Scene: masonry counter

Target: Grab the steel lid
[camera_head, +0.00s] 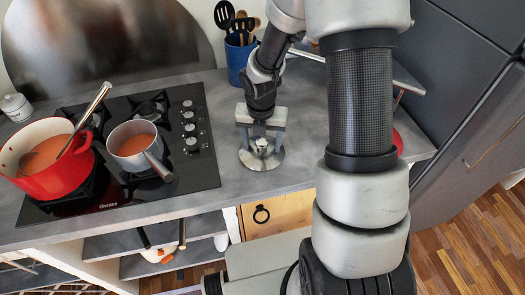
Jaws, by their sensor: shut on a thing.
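The steel lid (274,160) is a round, shiny disc at the counter's front, right of the black hob. My gripper (262,146) is directly above it, pointing down, with its fingers shut on the knob at the lid's middle. The gripper body hides part of the lid's far side. I cannot tell whether the lid rests on the counter or is slightly raised.
A red pot (60,180) of orange soup with a ladle and a grey saucepan (128,142) stand on the hob (190,175). A blue utensil holder (236,62) stands behind my gripper. Bare counter (228,185) lies around the lid.

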